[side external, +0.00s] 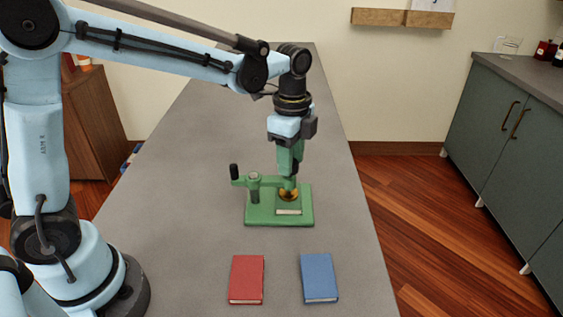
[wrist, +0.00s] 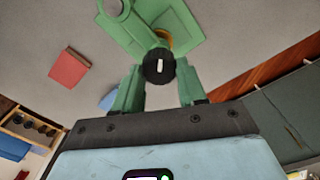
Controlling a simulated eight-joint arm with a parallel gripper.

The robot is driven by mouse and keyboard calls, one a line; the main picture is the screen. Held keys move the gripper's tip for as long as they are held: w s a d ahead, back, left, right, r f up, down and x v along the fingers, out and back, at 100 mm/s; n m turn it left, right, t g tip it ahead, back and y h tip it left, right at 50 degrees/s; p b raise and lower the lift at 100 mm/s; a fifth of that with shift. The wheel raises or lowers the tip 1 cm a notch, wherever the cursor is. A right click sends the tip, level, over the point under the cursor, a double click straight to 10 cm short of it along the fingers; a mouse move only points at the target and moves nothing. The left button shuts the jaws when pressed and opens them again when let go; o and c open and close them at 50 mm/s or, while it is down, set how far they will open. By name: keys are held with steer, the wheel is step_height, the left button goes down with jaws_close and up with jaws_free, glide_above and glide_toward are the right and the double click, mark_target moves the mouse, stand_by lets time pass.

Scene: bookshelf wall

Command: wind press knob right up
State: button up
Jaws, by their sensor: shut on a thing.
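The green press (side external: 257,217) stands on the grey table, with a base plate, a post and an arm reaching over the plate. A brass-coloured part (side external: 288,195) sits under the arm, above a thin book (side external: 288,209) with pale page edges on the plate. My gripper (side external: 289,179) points down over the arm's right end. In the wrist view its green fingers (wrist: 160,78) are shut on the round black knob (wrist: 152,71), one at each side. A white mark on the knob's top runs nearly up and down in that view. In the side view the fingers hide the knob.
A red book (side external: 246,279) and a blue book (side external: 319,277) lie flat in front of the press. The table beyond the press is clear.

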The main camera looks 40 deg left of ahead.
steer(key=n, duration=0.7)
steer(key=shift+w, duration=0.1)
steer(key=n, duration=0.3)
steer(key=shift+a+n, duration=0.1)
steer(key=shift+n, duration=2.1)
steer(key=o, duration=1.1)
step_height(320, 180, up, 12)
steer(key=shift+r, duration=0.1)
